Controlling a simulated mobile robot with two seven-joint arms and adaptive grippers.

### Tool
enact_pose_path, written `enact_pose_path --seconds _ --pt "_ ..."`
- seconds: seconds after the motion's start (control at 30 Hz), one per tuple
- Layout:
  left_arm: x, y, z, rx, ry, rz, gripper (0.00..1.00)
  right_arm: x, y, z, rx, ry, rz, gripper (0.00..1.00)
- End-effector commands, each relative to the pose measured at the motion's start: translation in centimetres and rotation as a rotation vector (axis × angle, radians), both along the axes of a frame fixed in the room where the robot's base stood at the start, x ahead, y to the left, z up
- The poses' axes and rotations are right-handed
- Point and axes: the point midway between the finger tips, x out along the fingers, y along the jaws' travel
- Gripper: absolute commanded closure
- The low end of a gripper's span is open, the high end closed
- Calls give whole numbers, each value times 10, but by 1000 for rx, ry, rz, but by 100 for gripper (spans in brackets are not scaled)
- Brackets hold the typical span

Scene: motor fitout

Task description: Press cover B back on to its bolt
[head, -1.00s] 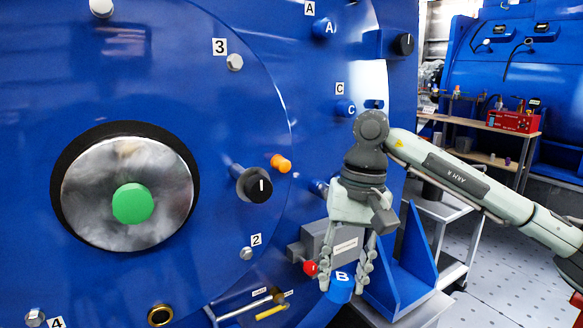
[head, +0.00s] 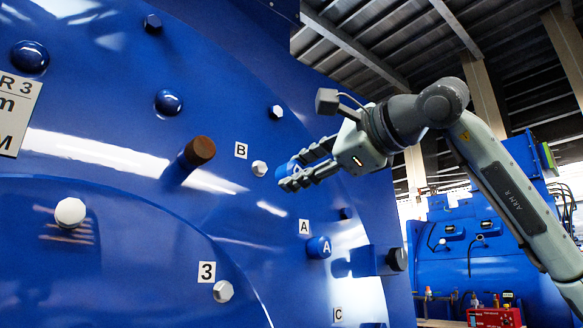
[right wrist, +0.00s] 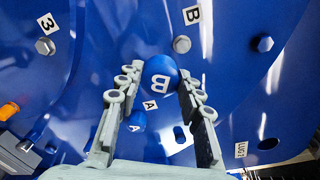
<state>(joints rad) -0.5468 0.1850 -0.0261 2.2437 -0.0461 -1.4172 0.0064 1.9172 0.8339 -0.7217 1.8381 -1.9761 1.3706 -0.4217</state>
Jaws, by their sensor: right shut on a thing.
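My right gripper (head: 289,174) is shut on cover B, a blue rounded cap (head: 284,170) held between its fingertips in front of the blue motor face. A bare silver hex bolt (head: 260,168) stands beside the white label B (head: 241,150). The cap is just right of this bolt in the head view and apart from it. In the right wrist view the bolt (right wrist: 181,44) lies just beyond the cap, uncovered. My left gripper is not in view.
Cover A (head: 318,247) sits on the motor below, beside label A (head: 305,226). A brown-capped peg (head: 199,151) sticks out left of label B. A black knob (head: 397,259) is at the motor's right edge. A red box (head: 495,317) stands at lower right.

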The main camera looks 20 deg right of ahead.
Motion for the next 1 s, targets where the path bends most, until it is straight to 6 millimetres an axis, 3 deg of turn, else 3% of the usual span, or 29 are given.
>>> enact_pose_path --seconds 0.1,0.2,0.7,0.87,1.0 --pt "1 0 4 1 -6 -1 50 -13 -3 25 14 -39 -3 79" --pt "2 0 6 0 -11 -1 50 -17 -4 34 20 -50 -2 79" --pt "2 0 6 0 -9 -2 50 -18 -4 36 15 -44 4 79" --pt "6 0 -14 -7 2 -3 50 -20 -3 38 8 -32 15 79" --pt "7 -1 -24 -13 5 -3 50 -5 3 37 8 -28 15 79"
